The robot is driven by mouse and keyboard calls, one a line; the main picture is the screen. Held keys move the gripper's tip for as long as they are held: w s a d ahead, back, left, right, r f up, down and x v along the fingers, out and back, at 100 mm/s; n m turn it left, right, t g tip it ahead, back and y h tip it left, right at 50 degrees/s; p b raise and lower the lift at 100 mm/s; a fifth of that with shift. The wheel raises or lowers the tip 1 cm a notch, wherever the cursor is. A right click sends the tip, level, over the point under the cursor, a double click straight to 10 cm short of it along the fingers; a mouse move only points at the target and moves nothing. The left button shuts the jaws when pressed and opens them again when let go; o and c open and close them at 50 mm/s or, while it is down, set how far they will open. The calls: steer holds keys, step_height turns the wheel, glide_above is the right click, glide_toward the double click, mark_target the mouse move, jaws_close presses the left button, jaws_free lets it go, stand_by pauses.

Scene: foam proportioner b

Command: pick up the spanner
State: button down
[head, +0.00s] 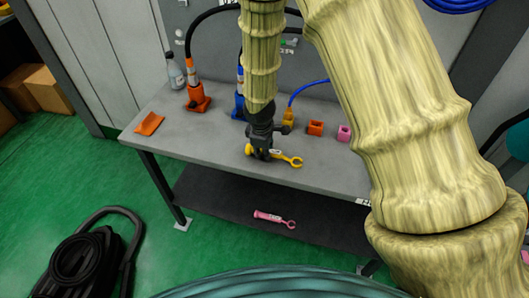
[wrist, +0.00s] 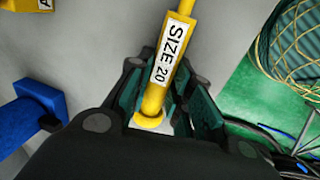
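A yellow spanner (head: 288,160) with a ring end lies at the front part of the grey bench top in the head view. Its handle carries a "SIZE 20" label, and in the wrist view this yellow spanner (wrist: 157,88) runs between my fingers. My gripper (head: 263,152) points down over the handle. In the wrist view, the finger pads of my gripper (wrist: 165,78) sit close against both sides of the handle. The spanner looks at bench height; whether it is clear of the surface I cannot tell. A pink spanner (head: 272,218) lies on the dark lower shelf.
The grey bench (head: 195,138) holds an orange tray (head: 149,124), a bottle (head: 175,71), an orange hose fitting (head: 197,100), a yellow fitting (head: 289,117), an orange block (head: 315,128) and a pink block (head: 344,133). A black hose bundle (head: 85,262) lies on the green floor.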

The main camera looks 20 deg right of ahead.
steer(key=shift+r, duration=0.1)
steer(key=shift+r+b, duration=0.4)
steer(key=shift+r, duration=0.7)
steer(key=s+d+r+b, duration=0.1)
steer(key=s+b, duration=0.3)
steer(key=s, duration=1.2)
steer(key=shift+r, duration=0.85)
steer(key=shift+d, duration=0.1)
steer(key=c, duration=1.9)
jaws_free()
steer(key=shift+w, duration=0.1)
jaws_close()
